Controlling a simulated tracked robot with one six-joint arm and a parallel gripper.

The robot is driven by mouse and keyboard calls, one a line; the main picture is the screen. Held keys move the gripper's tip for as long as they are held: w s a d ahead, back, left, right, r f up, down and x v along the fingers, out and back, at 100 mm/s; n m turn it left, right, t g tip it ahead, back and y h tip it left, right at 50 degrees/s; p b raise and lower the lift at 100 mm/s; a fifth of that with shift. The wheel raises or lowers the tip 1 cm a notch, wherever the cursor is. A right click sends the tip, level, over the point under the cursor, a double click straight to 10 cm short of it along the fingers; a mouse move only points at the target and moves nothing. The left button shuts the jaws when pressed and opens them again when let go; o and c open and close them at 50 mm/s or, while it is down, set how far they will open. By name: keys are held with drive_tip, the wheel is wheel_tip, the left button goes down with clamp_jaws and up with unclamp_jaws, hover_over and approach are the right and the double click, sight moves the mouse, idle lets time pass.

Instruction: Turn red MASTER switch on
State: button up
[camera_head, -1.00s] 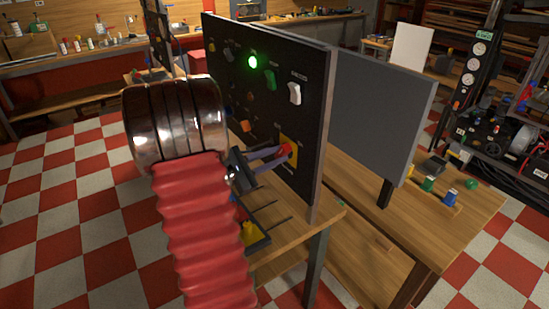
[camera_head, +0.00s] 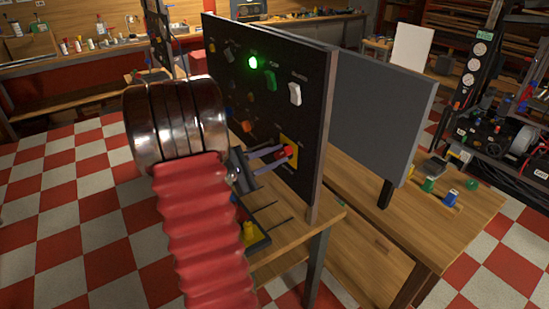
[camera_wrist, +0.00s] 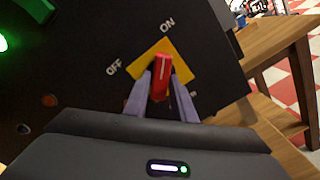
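The red MASTER switch (camera_wrist: 161,77) is a red handle with a white line on a yellow plate (camera_wrist: 182,61), low on the black panel. In the wrist view its line points up, roughly toward the ON label (camera_wrist: 167,24). The OFF label (camera_wrist: 114,66) is left of the plate. My gripper (camera_wrist: 161,82) has one purple finger on each side of the handle, and it looks shut on it, with no clear gap at the tips. In the head view, the red handle (camera_head: 288,151) shows at the fingertips of my gripper (camera_head: 279,154).
The black panel (camera_head: 312,120) stands on a wooden table (camera_head: 315,222) and bears a lit green lamp (camera_head: 253,62), a green switch (camera_head: 271,80) and a white switch (camera_head: 295,94). A grey board (camera_head: 375,110) stands behind it. Checkered floor is open at left.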

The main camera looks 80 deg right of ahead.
drive_tip(key=o, duration=0.4)
drive_tip(key=shift+c, duration=0.2)
drive_tip(key=shift+a, duration=0.1)
drive_tip(key=v, duration=1.3)
drive_tip(key=shift+w+a, duration=0.2)
drive_tip(key=shift+w, duration=0.1)
